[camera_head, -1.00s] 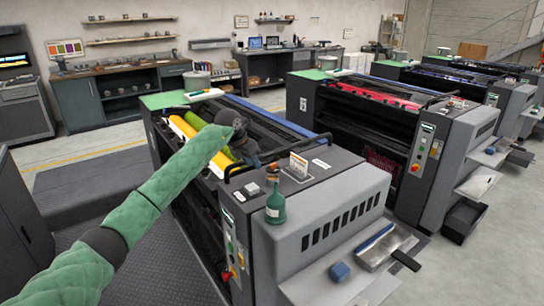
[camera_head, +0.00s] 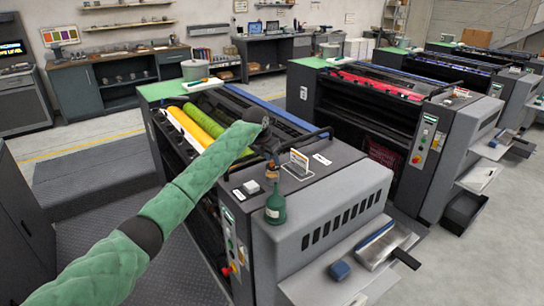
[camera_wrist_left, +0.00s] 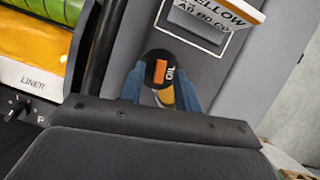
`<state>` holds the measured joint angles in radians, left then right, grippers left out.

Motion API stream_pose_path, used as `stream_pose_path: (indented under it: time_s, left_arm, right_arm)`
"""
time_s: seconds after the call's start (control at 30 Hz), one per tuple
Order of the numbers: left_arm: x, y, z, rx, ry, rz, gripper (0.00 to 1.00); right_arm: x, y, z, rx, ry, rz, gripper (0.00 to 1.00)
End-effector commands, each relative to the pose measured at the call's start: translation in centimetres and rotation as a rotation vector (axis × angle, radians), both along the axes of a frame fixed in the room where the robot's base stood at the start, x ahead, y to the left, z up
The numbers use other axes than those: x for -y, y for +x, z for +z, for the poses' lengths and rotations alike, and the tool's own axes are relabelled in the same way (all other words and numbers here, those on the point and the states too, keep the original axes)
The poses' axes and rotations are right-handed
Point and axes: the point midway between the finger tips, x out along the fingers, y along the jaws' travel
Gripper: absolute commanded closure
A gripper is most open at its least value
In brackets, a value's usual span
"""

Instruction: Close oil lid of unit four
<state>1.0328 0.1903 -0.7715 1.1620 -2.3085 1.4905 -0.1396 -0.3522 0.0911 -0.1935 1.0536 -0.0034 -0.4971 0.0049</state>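In the head view my left gripper (camera_head: 271,157) is over the near end of the nearest printing unit (camera_head: 330,190), the one with yellow ink. The lid cannot be made out there. My right gripper is not in view.
A green bottle (camera_head: 275,208) stands on the unit's top edge, near the gripper. Another unit with red rollers (camera_head: 375,83) stands to the right.

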Motion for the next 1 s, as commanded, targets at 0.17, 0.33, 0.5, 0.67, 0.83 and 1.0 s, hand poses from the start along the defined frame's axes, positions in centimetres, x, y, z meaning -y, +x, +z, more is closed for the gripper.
stream_pose_path:
  time_s: [0.17,0.33,0.5,0.67,0.83,1.0]
  left_arm:
    - [0.29,0.21,-0.75,0.001,-0.001,0.000,0.67]
    - [0.30,0.25,-0.92,0.001,-0.001,0.000,0.67]
    - [0.29,0.26,-0.90,0.001,-0.001,0.000,0.75]
    - [0.29,0.25,-0.89,0.001,-0.001,0.000,1.00]
    - [0.28,0.25,-0.93,0.001,0.000,-0.002,1.00]
    - [0.28,0.23,-1.07,0.001,0.000,-0.018,1.00]
  right_arm:
    - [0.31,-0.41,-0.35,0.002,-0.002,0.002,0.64]
    - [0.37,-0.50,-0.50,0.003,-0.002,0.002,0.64]
    - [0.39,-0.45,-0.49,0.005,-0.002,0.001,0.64]
    - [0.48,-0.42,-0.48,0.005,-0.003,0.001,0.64]
    - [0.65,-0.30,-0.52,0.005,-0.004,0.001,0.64]
    - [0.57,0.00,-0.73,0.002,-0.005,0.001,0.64]
